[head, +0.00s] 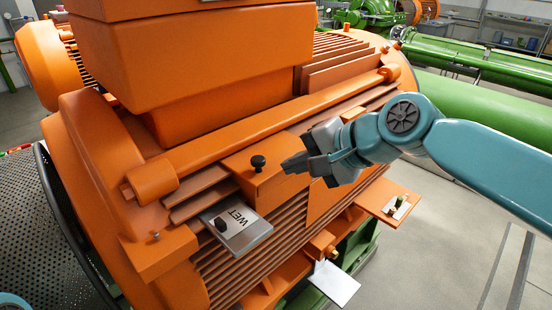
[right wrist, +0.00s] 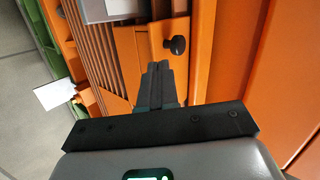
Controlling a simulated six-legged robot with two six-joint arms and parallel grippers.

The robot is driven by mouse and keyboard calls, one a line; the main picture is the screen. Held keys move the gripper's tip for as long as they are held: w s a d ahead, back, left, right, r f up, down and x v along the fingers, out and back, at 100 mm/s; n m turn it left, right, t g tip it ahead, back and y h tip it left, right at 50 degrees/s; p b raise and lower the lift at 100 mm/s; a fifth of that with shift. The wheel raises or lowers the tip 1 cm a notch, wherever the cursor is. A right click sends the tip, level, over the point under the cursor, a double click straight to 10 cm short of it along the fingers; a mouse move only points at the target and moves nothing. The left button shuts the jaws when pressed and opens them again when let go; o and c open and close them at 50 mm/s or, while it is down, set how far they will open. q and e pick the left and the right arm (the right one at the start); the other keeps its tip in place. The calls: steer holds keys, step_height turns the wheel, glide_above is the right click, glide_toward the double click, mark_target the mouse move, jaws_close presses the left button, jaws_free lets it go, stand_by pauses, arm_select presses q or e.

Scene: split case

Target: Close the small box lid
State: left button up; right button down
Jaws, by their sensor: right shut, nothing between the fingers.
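A small orange box (head: 280,184) sits on the side of the big orange machine, with a black knob (head: 258,161) on its upper face. The knob also shows in the right wrist view (right wrist: 177,45). The face with the knob looks like the lid, but I cannot tell whether it is fully closed. My right gripper (head: 286,166) is shut and empty, its tips just right of the knob in the head view. In the right wrist view the shut fingers (right wrist: 158,68) point at the box beside the knob, apart from it in the picture. My left gripper is not in view.
A grey plate marked WET (head: 250,236) with a black knob sticks out below the box. An orange flap (head: 374,197) carrying a small fitting juts out at right. A white plate (head: 335,284) hangs lower. Open floor (head: 440,250) lies to the right.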

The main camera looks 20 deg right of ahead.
mark_target(264, 163)
steer(key=w+a, duration=0.1)
steer(key=w+a+f+p, duration=0.1)
steer(key=w, duration=0.1)
steer(key=shift+w+a, duration=0.15)
steer(key=shift+a, duration=0.2)
steer(key=shift+r, duration=0.1)
steer(key=shift+w+a+p, duration=0.3)
steer(key=shift+p, duration=0.05)
steer(key=shift+d, duration=0.1)
steer(key=shift+s, duration=0.1)
